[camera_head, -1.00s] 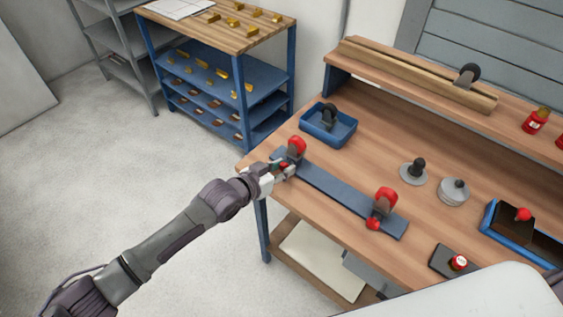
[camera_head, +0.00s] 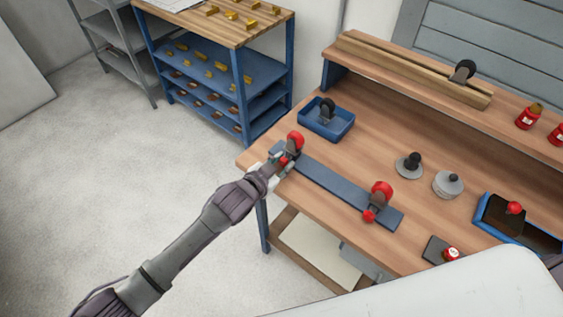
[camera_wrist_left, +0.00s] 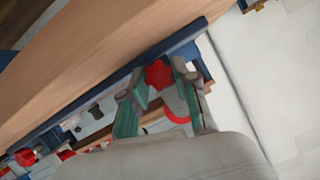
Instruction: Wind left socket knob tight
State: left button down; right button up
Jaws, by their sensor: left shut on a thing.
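The blue-grey bar (camera_head: 332,184) lies along the front of the wooden bench with a socket at each end. The left socket has a red wheel-like top (camera_head: 295,139) and a red knob, which shows as a lobed red knob (camera_wrist_left: 158,74) in the left wrist view. My left gripper (camera_head: 284,162) is at this left socket, its fingers (camera_wrist_left: 160,88) shut on the red knob from the front. The right socket (camera_head: 381,191) has a red top and a red knob (camera_head: 368,215), with nothing touching it.
A blue tray (camera_head: 327,120) with a dark part stands behind the left socket. Round grey pieces (camera_head: 409,166) and a blue bin (camera_head: 490,210) stand to the right. The bench's front left edge is close to my left arm. A blue shelf rack (camera_head: 215,75) stands behind.

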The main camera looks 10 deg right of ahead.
pick_arm(q)
jog(key=c, duration=0.9)
grip_release()
jog(key=shift+o, duration=0.2)
jog(key=v, duration=1.2)
